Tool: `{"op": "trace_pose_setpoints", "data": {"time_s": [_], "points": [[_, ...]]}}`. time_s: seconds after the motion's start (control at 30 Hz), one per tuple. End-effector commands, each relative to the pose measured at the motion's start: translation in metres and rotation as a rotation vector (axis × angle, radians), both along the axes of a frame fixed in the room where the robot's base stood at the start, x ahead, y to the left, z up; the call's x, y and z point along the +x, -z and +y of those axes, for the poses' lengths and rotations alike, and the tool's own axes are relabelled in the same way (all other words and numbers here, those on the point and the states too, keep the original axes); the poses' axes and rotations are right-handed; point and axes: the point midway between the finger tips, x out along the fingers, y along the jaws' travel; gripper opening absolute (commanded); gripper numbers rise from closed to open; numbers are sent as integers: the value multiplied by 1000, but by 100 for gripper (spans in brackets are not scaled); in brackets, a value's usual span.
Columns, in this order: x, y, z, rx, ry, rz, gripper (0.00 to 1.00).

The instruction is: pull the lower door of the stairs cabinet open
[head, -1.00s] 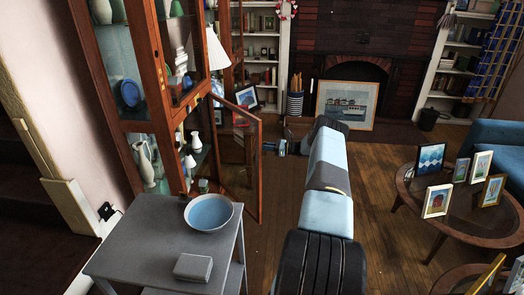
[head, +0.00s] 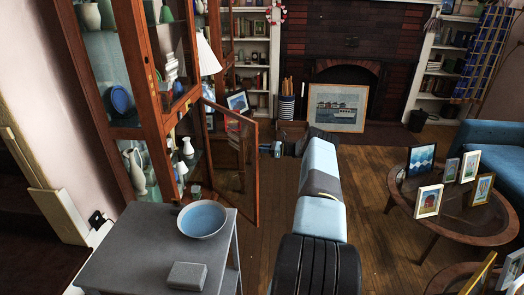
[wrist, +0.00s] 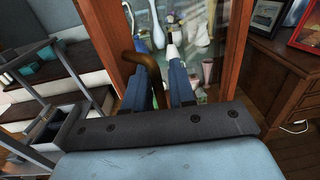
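The glass-fronted wooden cabinet stands at the left in the head view. Its lower door (head: 232,168) is swung well out from the frame, with its free edge towards my arm. My gripper (head: 268,148) is beside that free edge. In the wrist view my gripper (wrist: 163,85) has its two blue fingers close together, with the curved brass door handle (wrist: 147,62) running between them. The fingers look shut on the handle; part of the handle is hidden by them. The door's wooden edge (wrist: 228,60) and glass show just beyond.
A grey side table (head: 130,245) with a blue bowl (head: 202,219) and a grey box (head: 188,275) stands close in front of the cabinet. A round coffee table (head: 468,208) with picture frames is at the right. Wooden floor (head: 375,190) is clear around my arm.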

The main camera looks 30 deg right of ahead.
Motion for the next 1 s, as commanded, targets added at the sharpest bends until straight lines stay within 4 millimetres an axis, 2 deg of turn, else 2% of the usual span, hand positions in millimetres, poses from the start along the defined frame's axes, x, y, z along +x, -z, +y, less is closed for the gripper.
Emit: {"op": "trace_pose_setpoints", "data": {"time_s": [0.3,0.47,1.0], "points": [[-2,2,-2,0,1,1,29],[-9,2,-11,0,2,3,29],[-70,3,-88,0,3,1,29]]}}
